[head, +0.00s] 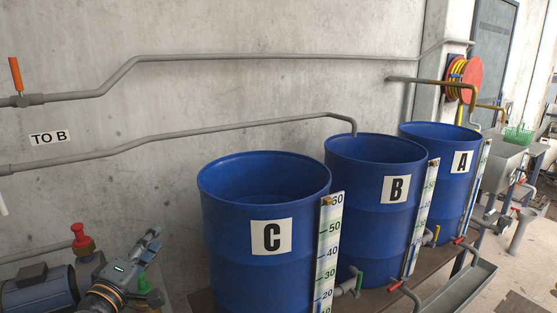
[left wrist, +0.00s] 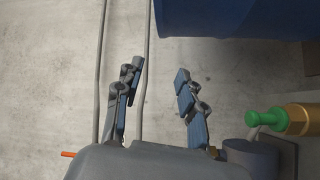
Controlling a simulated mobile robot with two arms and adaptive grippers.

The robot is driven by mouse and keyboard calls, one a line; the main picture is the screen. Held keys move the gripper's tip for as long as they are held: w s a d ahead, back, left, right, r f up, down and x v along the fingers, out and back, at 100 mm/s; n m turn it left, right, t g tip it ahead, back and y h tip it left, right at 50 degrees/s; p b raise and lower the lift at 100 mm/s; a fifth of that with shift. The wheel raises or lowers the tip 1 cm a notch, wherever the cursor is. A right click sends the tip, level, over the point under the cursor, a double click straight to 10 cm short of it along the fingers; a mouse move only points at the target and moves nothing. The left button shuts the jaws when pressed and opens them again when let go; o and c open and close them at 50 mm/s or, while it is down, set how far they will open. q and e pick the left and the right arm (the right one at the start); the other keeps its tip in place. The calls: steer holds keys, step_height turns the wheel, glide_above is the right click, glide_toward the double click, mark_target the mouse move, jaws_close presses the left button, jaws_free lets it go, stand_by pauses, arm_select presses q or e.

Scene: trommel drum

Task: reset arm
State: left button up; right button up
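My left gripper (head: 146,257) is at the lower left of the head view, in front of the wall and left of drum C. In the left wrist view its two blue-padded fingers (left wrist: 160,84) stand apart with nothing between them, so it is open and empty. My right gripper is not in view. Three blue drums stand in a row along the wall: drum C (head: 232,232) nearest, drum B (head: 370,220) in the middle and drum A (head: 428,142) farthest. Part of a blue drum (left wrist: 230,18) also shows at the top of the left wrist view.
A blue motor (head: 38,292) and a red-topped valve (head: 82,240) are close to the left gripper. A green-handled brass valve (left wrist: 290,120) is right of the fingers in the left wrist view. Grey pipes (head: 240,56) run along the wall. A metal trough (head: 458,290) lies at lower right.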

arm_select(q)
steer(key=s+d+f+m+g, duration=0.35)
steer(key=s+f, duration=0.35)
steer(key=f, duration=0.4)
steer(key=s+d+f+m+g, duration=0.3)
steer(key=s+f+m+g, duration=0.2)
steer(key=s+f, duration=0.4)
steer(key=s+f+m+g+y, duration=0.1)
steer(key=s+f+m+g, duration=0.3)
steer(key=s, duration=0.5)
steer(key=s+f+m+g+y, duration=0.2)
steer(key=s+f, duration=0.4)
steer(key=s, duration=0.2)
step_height(320, 180, down, 25)
steer(key=s+g, duration=0.2)
steer(key=s+a+f+g, duration=0.1)
steer(key=s+a+f, duration=0.2)
steer(key=s+f, duration=1.4)
steer(key=shift+s, duration=0.1)
